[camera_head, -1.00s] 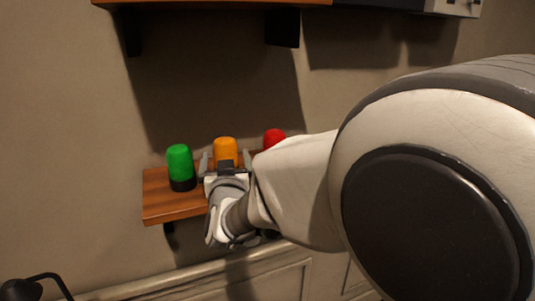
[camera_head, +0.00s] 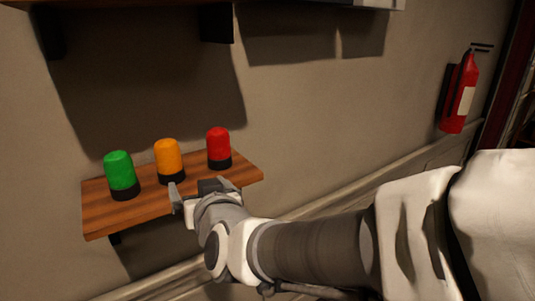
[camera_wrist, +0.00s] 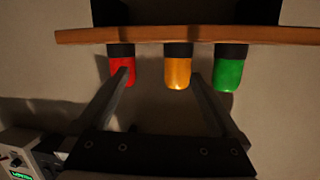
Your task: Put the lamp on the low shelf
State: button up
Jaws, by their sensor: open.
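The low shelf (camera_head: 140,211) is a small wooden board on the wall, left of centre in the head view. Three lamps with black bases stand upright on it in a row: green (camera_head: 119,169), orange (camera_head: 168,156) and red (camera_head: 218,143). My gripper (camera_head: 198,186) is open and empty at the shelf's front edge, in front of the orange and red lamps and apart from them. The wrist view shows the shelf (camera_wrist: 145,34) upside down, with the red (camera_wrist: 122,68), orange (camera_wrist: 177,73) and green (camera_wrist: 228,74) lamps beyond the spread fingers.
A higher shelf with dark brackets (camera_head: 216,23) is above, casting a shadow on the wall. A red fire extinguisher (camera_head: 460,95) hangs on the wall at right. A device with a green display (camera_wrist: 18,174) shows at the wrist view's lower left.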

jog(key=s+d+f+m+g+h, duration=0.1)
jog(key=s+d+f+g+h, duration=0.2)
jog(key=s+d, duration=0.5)
jog(key=s+d+f+m+g+h, duration=0.2)
jog(key=s+d+g, duration=0.3)
jog(key=s+d, duration=0.4)
jog(key=d+h, duration=0.1)
jog(key=d, duration=0.6)
jog(key=shift+d+f+m, duration=0.25)
jog(key=shift+f+m, duration=0.05)
jog(key=shift+f, duration=0.1)
